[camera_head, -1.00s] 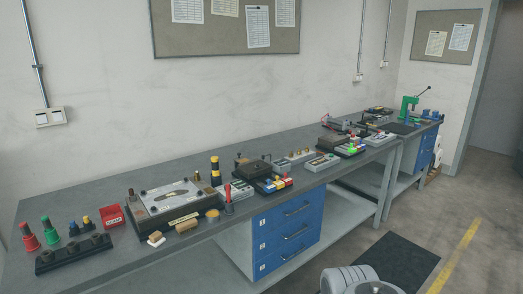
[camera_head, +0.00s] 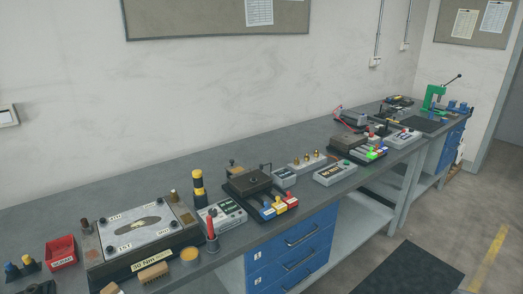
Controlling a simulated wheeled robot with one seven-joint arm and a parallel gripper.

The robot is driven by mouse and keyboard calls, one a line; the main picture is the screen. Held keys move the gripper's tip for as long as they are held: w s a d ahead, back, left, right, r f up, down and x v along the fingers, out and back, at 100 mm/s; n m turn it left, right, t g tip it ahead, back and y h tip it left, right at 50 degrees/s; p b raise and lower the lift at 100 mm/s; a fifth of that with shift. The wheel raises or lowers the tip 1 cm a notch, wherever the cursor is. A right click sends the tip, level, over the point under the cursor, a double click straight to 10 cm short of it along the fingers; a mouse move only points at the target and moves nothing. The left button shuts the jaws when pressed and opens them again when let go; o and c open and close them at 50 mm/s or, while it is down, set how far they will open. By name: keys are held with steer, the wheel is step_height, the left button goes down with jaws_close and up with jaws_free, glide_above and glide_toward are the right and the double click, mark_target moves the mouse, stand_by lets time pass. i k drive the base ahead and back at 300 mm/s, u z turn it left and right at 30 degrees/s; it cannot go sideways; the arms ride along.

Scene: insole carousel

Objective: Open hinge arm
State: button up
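I cannot make out for certain which part is the hinge arm. A dark block fixture (camera_head: 245,184) with blue, yellow and red pieces along its front stands mid-bench. A similar brown-topped fixture (camera_head: 350,142) with a lit green piece stands further right. A green press (camera_head: 434,98) with a raised black lever stands at the far right end. A grey plate fixture (camera_head: 110,225) with a dark oval inset and a yellow label lies at the near left. My gripper is not in view.
The long grey bench (camera_head: 65,207) runs along the wall. Small grey boxes (camera_head: 334,173), a red-handled tool (camera_head: 211,232), a black-and-yellow post (camera_head: 198,187) and a red bin (camera_head: 61,252) stand on it. Blue drawers (camera_head: 293,250) are below. Floor in front holds a dark mat (camera_head: 408,272).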

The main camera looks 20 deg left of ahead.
mark_target(236, 169)
steer(key=u, duration=0.15)
steer(key=i, duration=0.85)
steer(key=u, duration=1.25)
steer(key=i, duration=1.05)
steer(key=u, duration=0.25)
